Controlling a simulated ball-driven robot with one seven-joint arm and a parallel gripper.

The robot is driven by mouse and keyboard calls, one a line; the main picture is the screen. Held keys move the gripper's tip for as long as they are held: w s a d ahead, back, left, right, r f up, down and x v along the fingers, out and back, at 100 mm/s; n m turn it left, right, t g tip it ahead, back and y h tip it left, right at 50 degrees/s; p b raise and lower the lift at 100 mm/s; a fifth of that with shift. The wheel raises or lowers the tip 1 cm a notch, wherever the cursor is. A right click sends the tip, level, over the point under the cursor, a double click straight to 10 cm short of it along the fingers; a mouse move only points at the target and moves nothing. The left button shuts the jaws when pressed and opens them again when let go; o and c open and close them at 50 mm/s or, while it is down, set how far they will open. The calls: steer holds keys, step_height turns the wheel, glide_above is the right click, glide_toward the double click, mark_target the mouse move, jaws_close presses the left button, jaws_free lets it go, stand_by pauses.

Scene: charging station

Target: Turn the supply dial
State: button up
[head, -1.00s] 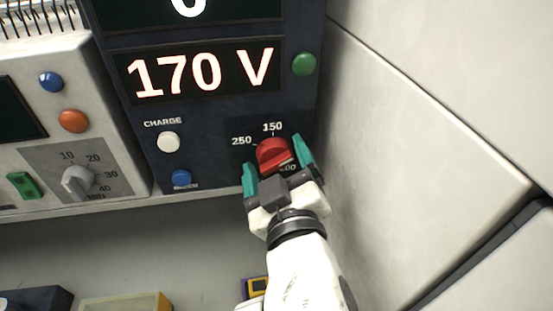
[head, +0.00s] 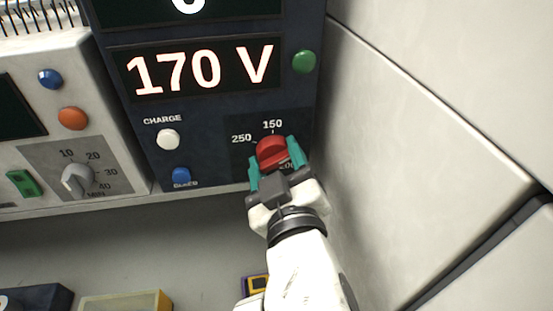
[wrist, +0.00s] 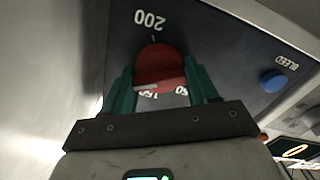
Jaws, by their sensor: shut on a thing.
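The supply dial (head: 272,149) is a round red knob at the lower right of the dark panel, with 150, 250 and 200 printed around it. My gripper (head: 277,160) has its two teal fingers on either side of the knob, shut on it. In the wrist view the dial (wrist: 158,68) sits between the green fingers of my gripper (wrist: 162,88), and a pale mark shows on its raised bar. The 200 label shows at the top of that view; the 150 label is partly hidden behind the dial and fingers. The display (head: 203,70) reads 170 V.
A green button (head: 304,62) is above the dial. A white CHARGE button (head: 168,139) and a blue BLEED button (head: 181,175) are to its left. A pale wall (head: 420,130) stands close on the right. A grey timer knob (head: 78,180) is on the left unit.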

steer(key=shift+m+b, duration=1.05)
steer(key=shift+m, duration=1.75)
steer(key=o, duration=1.1)
steer(key=shift+c, duration=0.2)
steer(key=b+v, duration=0.2)
steer(key=v, duration=0.8)
steer(key=shift+s, duration=0.4)
steer(key=shift+d, duration=0.1)
